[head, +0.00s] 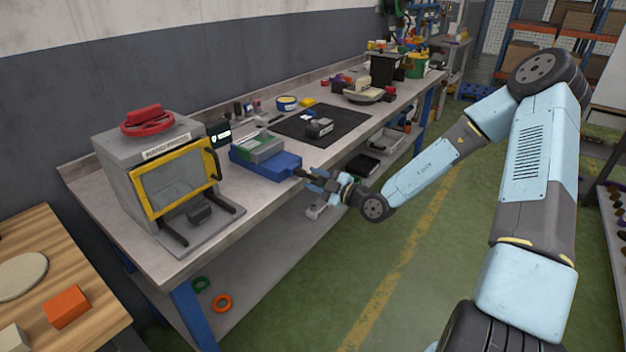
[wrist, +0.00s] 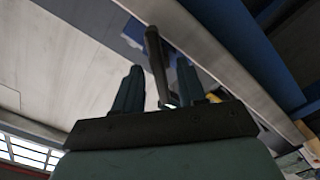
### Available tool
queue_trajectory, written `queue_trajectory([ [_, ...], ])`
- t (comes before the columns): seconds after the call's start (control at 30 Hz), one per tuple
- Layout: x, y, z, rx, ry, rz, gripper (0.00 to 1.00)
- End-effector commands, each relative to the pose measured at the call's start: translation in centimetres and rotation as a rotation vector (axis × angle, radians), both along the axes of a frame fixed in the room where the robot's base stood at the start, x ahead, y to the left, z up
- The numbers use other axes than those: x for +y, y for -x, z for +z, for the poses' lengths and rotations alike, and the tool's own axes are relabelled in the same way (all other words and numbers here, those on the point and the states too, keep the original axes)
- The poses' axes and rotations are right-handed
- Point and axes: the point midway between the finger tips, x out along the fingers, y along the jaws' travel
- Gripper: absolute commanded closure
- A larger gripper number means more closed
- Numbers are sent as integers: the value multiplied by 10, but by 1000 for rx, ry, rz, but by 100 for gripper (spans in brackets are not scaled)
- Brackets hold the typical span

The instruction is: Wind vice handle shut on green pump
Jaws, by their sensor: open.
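The blue vice (head: 278,166) sits at the front edge of the workbench. A green and grey piece (head: 260,147), which looks like the green pump, sits at the vice; whether the jaws touch it is too small to tell. My gripper (head: 301,175) is at the vice's right end, off the bench edge. In the wrist view my gripper (wrist: 158,72) is open, with one finger on each side of a dark bar, which looks like the vice handle (wrist: 155,50). Contact between fingers and bar cannot be told. Part of the blue vice (wrist: 134,32) shows behind the bar.
A grey cabinet with a yellow-framed door (head: 178,178) stands left of the vice. A black mat (head: 335,115) with a small dark device (head: 319,128) lies right of it. A wooden table (head: 50,240) is at the lower left. The green floor before the bench is clear.

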Motion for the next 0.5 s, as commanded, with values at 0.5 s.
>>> queue_trajectory([
  [0.5, -76, 60, -1, 1, 0, -1, 60],
])
